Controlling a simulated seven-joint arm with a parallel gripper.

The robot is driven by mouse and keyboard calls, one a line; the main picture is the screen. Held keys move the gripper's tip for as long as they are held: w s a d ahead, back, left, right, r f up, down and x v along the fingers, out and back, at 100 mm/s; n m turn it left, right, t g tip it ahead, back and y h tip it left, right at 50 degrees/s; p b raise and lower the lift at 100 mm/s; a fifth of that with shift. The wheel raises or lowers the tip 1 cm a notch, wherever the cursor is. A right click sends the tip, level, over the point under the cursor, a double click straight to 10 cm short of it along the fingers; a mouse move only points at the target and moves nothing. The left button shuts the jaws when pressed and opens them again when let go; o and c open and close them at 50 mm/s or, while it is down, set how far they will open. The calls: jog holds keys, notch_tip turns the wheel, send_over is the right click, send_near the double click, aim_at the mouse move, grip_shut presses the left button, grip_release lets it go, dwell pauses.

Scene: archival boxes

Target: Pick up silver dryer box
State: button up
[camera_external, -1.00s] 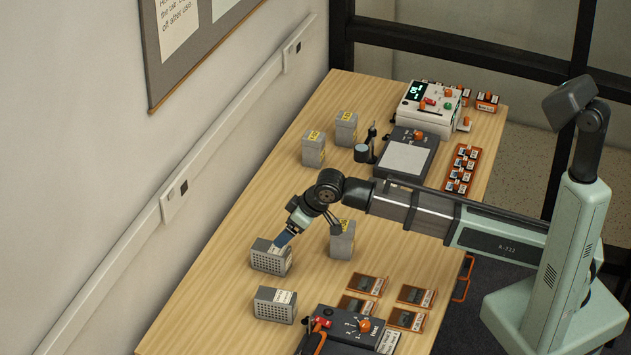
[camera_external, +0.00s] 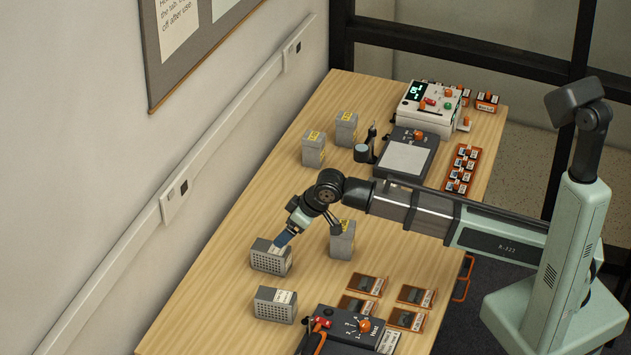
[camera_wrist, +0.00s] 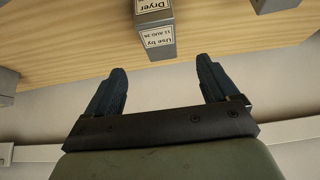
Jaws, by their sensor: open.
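A silver-grey box with white "Dryer" and "Use by" labels (camera_wrist: 155,32) is at the top centre of the wrist view. It appears to be the vented grey box (camera_external: 268,260) on the table below my gripper in the external view. My gripper (camera_external: 281,240) is open with nothing held; in the wrist view its two dark blue fingers (camera_wrist: 162,72) are spread wide, with the box ahead of and between their tips. In the external view the fingers overlap the box's top edge, and I cannot tell whether they touch it.
A similar vented box (camera_external: 275,306) stands nearer the camera. A grey box with a yellow label (camera_external: 342,243) stands right of my gripper, and two more (camera_external: 313,150) stand farther back. Orange-framed trays (camera_external: 369,285) and a dark control unit (camera_external: 345,325) lie at front right.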

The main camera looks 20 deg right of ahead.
dwell(0.3)
jog(key=w+d+r+m+t+h, duration=0.1)
jog(key=w+d+m, duration=0.1)
jog(key=w+d, duration=0.7)
jog(key=w+d+r+m+h, duration=0.15)
jog(key=w+d, duration=0.35)
jog(key=d, duration=0.8)
jog(key=w+d+r+m+t, duration=0.1)
jog(key=w+d+m, duration=0.2)
jog(key=w+d, duration=0.6)
jog(key=s+d, duration=0.5)
jog(key=d, duration=0.5)
jog(key=s+a+f+n+g+y, duration=0.1)
jog(key=s+a+f+n+g, duration=0.1)
jog(key=s+n+g, duration=0.35)
jog(key=f, duration=0.2)
jog(key=w+a+f+t, duration=0.1)
jog(key=f, duration=0.1)
jog(key=w+a+f+n+t, duration=0.1)
jog(key=f, duration=0.2)
jog(key=shift+x, duration=2.8)
jog(key=shift+s+a, duration=0.1)
jog(key=shift+s, duration=0.05)
